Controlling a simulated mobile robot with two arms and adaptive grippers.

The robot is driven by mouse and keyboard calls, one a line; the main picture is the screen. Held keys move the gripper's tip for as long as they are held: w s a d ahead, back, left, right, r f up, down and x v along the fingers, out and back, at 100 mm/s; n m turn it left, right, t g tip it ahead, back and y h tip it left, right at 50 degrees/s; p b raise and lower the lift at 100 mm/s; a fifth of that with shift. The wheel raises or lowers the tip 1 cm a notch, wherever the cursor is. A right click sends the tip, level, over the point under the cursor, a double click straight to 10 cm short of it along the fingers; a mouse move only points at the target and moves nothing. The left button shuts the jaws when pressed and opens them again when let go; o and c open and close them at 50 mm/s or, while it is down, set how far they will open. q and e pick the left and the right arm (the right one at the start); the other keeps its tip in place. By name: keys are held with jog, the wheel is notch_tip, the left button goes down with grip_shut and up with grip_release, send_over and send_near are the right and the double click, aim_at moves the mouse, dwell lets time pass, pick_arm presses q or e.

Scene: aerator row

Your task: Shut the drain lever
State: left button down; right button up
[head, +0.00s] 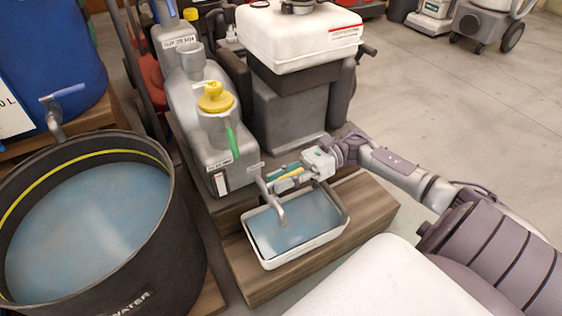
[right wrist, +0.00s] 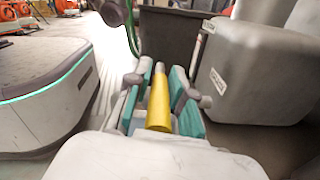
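The drain lever (head: 291,173) is a yellow handle beside the grey outlet pipe (head: 277,205) of the grey machine. The pipe bends down over a white tray (head: 272,263) holding bluish water; I cannot tell whether water runs from it. My right gripper (head: 290,174) reaches in from the right, with its fingers around the lever. In the right wrist view, the yellow lever (right wrist: 159,106) lies between the teal pads of my right gripper (right wrist: 161,98), which look shut on it. The lever's pivot is hidden, and its setting is unclear. My left gripper is not in view.
The tray stands on a wooden block (head: 256,285). A large black tub (head: 170,235) of water stands at left, and a white-topped machine (head: 300,38) behind.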

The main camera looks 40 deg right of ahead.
jog(key=shift+o, duration=0.9)
jog(key=d, duration=0.4)
jog(key=s+d, duration=0.1)
jog(key=d, duration=0.7)
jog(key=shift+s, duration=0.25)
jog(key=shift+a, duration=0.1)
